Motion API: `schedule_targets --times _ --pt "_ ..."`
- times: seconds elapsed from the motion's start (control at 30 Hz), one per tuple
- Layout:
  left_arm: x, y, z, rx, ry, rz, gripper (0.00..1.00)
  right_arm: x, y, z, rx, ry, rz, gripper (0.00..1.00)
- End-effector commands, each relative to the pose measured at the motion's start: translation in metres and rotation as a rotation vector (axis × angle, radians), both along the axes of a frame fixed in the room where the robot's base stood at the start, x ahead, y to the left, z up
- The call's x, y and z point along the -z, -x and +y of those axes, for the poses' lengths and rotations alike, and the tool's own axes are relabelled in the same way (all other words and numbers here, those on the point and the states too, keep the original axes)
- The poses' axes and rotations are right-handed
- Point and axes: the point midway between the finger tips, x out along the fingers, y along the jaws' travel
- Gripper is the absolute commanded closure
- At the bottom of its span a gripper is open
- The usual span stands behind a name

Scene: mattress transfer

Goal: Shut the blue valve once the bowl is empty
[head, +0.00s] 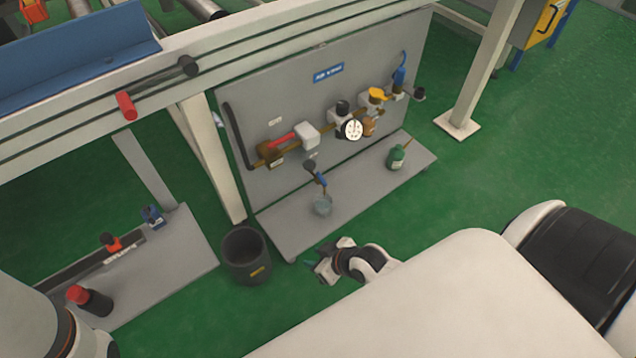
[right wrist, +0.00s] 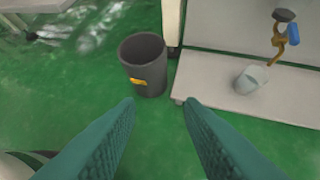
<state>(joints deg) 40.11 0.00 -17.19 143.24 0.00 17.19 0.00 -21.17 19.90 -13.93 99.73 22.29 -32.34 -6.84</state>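I cannot tell whether the bowl holds anything, or whether the valve is open. My right gripper (head: 318,266) is in front of the shelf, apart from bowl and valve. Its green fingers (right wrist: 160,125) are spread with nothing between them. My left arm shows at the lower left; its gripper is out of view.
A dark bin (head: 246,256) stands on the floor left of the shelf (head: 275,235). The upright panel (head: 290,100) carries pipes, a gauge (head: 352,129) and a red lever (head: 282,139). A green bottle (head: 396,157) stands right on the shelf. A white post (head: 212,160) rises behind the bin.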

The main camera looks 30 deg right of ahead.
Motion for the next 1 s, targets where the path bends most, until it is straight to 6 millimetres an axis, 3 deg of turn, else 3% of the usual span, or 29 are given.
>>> schedule_targets --times 0.1,0.47,0.57,0.67,0.83,1.0 --pt "-0.010 0.000 0.000 0.000 0.000 0.000 0.64 -0.007 0.006 0.002 0.005 0.013 0.031 0.65" --pt "-0.011 0.000 0.000 0.000 0.000 0.000 0.64 -0.006 0.009 0.002 0.005 0.022 0.045 0.65" --pt "-0.006 0.000 0.000 0.000 0.000 0.000 0.64 -0.002 0.008 0.000 0.003 0.035 0.041 0.80" --pt "0.014 -0.001 0.000 0.000 0.000 0.002 0.64 0.017 0.002 -0.014 -0.012 0.111 0.020 0.80" --pt "0.080 -0.003 0.000 0.000 0.000 0.010 0.64 0.067 -0.026 -0.066 -0.058 0.411 -0.087 0.80" --pt "0.148 -0.006 0.000 0.000 0.000 0.017 0.64 0.092 -0.066 -0.121 -0.111 0.766 -0.273 0.80"
